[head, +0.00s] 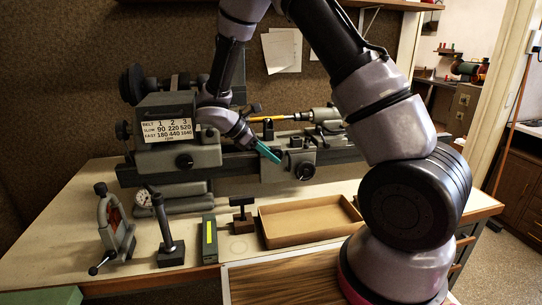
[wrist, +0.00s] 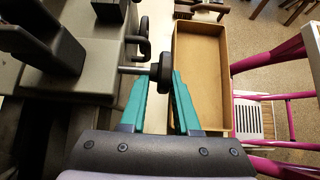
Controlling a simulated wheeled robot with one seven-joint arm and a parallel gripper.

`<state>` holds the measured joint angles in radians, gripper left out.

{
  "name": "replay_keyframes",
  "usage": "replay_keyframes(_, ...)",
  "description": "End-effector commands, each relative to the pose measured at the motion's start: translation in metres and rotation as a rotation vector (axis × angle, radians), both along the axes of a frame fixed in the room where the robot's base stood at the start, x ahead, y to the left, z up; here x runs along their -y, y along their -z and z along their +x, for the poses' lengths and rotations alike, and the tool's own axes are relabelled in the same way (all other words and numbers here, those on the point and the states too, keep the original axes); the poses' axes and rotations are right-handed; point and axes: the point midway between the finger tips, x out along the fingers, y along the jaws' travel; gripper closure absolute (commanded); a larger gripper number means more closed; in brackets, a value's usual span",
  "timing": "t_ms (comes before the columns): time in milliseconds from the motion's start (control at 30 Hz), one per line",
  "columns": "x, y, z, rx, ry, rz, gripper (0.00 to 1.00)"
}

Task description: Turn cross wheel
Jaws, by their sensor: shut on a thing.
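The cross wheel (wrist: 163,68) is a small black wheel on a thin metal shaft that comes from the lathe at left in the wrist view. My gripper (wrist: 166,80) has its two teal fingers on either side of the wheel, shut on its rim. In the head view, my gripper (head: 270,158) is at the front of the lathe carriage, reaching in from the left, and its fingers seem to hide the wheel. Another dark handwheel (head: 305,171) sits just right of the fingers on the carriage front.
The grey lathe (head: 180,160) stands along the back of the bench. An open cardboard-coloured tray (head: 310,238) lies in front of the carriage, also close right in the wrist view (wrist: 200,78). A dial gauge (head: 143,197), a post stand (head: 170,250) and a green box (head: 209,240) stand front left.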

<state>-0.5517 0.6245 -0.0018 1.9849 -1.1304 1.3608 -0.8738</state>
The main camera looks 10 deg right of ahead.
Motion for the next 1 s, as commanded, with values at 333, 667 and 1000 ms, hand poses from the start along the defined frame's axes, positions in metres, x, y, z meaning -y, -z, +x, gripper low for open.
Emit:
replay_keyframes(333,0.0000,0.0035,-0.0080,-0.017,0.010,-0.009,1.00)
replay_keyframes(667,0.0004,0.0023,-0.0055,-0.011,0.007,-0.007,0.55)
replay_keyframes(1000,0.0005,0.0012,-0.0034,-0.007,0.006,-0.006,0.55)
